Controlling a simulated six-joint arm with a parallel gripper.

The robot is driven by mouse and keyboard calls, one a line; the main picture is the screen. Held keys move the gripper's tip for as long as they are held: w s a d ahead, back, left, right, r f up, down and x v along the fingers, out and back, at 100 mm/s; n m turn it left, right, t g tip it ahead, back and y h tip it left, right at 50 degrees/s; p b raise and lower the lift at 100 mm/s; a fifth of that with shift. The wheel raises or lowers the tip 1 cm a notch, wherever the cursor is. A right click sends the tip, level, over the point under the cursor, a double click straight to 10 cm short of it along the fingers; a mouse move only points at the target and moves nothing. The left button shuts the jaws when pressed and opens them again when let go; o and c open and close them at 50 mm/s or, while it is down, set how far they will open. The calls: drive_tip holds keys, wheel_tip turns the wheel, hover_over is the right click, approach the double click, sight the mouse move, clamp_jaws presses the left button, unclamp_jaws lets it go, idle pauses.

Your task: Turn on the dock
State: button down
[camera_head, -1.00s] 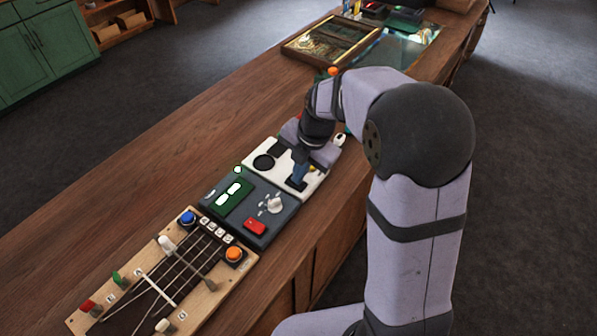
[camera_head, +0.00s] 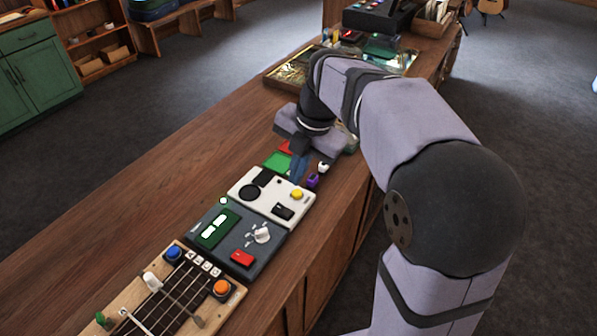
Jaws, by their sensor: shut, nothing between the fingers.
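A white panel (camera_head: 253,203) lies on the wooden counter, with a black round disc (camera_head: 248,193), a dark square (camera_head: 263,177), a yellow knob (camera_head: 297,194) and a black switch (camera_head: 283,211) on it. I cannot tell for certain which device is the dock, or read the switch's state.
A dark grey box (camera_head: 209,253) with a green display, white knob and red button adjoins the panel. A stringed wooden board (camera_head: 175,300) with coloured buttons is nearer. Green (camera_head: 277,161) and red pieces and a framed glass case (camera_head: 282,76) lie beyond. The counter's left side is clear.

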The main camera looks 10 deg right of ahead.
sight(278, 207)
drive_tip(key=shift+s+d+r, duration=0.1)
drive_tip(key=shift+d+r, duration=0.05)
drive_tip(key=shift+r, duration=0.4)
drive_tip(key=shift+f+b, duration=0.1)
drive_tip(key=shift+b, duration=0.3)
drive_tip(key=shift+w+a+r+b, duration=0.25)
drive_tip(key=shift+w+a+b, duration=0.2)
drive_tip(key=shift+b, duration=0.35)
drive_tip(key=shift+f, duration=0.15)
drive_tip(key=p+x, duration=0.1)
drive_tip(key=x, duration=0.3)
drive_tip(key=p+x, duration=0.1)
drive_tip(key=x, duration=0.4)
drive_tip(key=p+x, duration=0.2)
drive_tip(key=x, duration=0.2)
drive_tip(key=shift+w+a+f, duration=0.25)
drive_tip(key=shift+w+a, duration=0.1)
